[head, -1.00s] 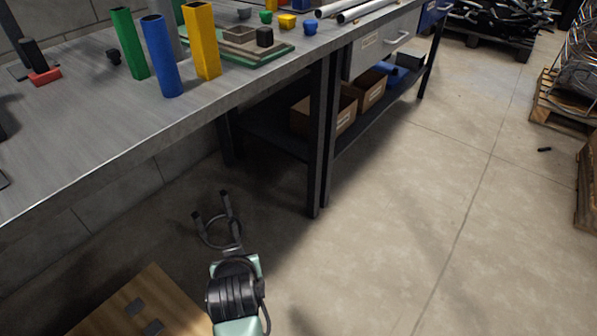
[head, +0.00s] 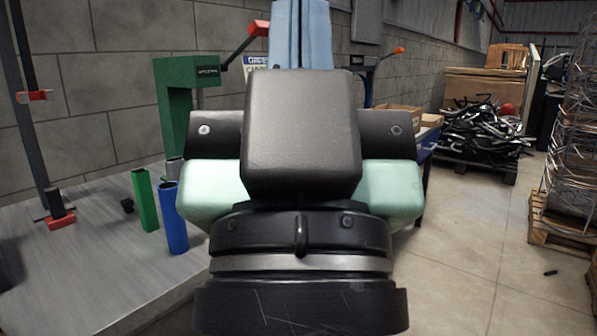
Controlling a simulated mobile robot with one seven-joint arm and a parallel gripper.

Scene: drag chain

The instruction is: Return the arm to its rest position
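My arm (head: 303,240) is folded up close in front of the head camera and fills the middle of the view with black and mint-green links. A large black housing is at its centre. My gripper's fingers are not visible, so I cannot see whether it is open or shut. The arm covers much of the metal workbench (head: 95,255) and what stands on its right part.
A green tube (head: 145,200) and a blue tube (head: 171,215) stand on the bench left of my arm. A green press (head: 176,105) stands behind. A pallet of scrap (head: 484,133) and a wire-filled pallet (head: 560,225) are at right.

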